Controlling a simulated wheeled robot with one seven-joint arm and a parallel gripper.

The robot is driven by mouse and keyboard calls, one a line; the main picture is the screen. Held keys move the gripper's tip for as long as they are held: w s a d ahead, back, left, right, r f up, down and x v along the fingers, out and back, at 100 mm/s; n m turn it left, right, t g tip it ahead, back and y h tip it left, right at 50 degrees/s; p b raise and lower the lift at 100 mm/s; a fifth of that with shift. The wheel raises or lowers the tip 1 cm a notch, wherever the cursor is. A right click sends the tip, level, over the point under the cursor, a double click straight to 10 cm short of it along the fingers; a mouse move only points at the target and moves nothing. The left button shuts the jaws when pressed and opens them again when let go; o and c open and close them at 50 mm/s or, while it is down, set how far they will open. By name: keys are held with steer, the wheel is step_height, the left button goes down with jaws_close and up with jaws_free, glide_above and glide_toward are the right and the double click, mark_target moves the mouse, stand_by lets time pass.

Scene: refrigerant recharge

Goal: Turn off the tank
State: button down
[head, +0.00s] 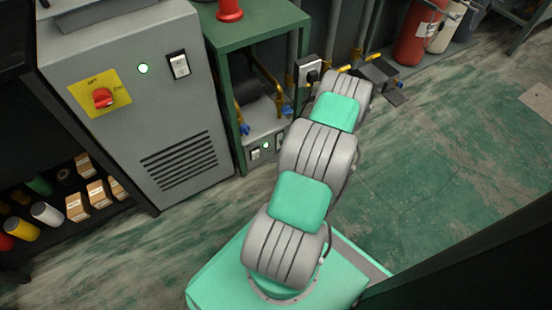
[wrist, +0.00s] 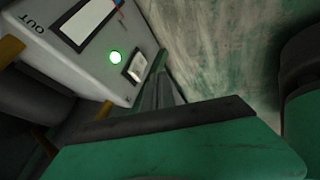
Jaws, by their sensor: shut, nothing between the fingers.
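A small grey unit (head: 263,152) stands low under the green bench, with a lit green lamp (head: 265,146) and a switch (head: 254,154). The wrist view shows a grey panel (wrist: 122,35) marked OUT, with a lit green lamp (wrist: 115,57) and a rocker switch (wrist: 137,67). My gripper (wrist: 160,78) appears as narrow grey fingers close together, close to the switch in the picture; contact cannot be told. In the head view my arm hides the gripper. A red cylinder (head: 418,33) and a whitish cylinder (head: 444,32) stand at the back. Which is the tank is unclear.
The large grey cabinet (head: 145,110) has a red knob (head: 103,98), a lit lamp and a rocker switch (head: 178,65). The green bench (head: 250,28), its legs and yellow-handled pipes crowd my arm. The floor (head: 430,160) at right is clear.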

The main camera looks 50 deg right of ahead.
mark_target(256, 155)
steer(key=w+f+b, duration=0.3)
steer(key=w, duration=0.4)
steer(key=shift+a+f+b, duration=0.15)
steer(key=shift+f+b, duration=0.15)
steer(key=shift+f, duration=0.1)
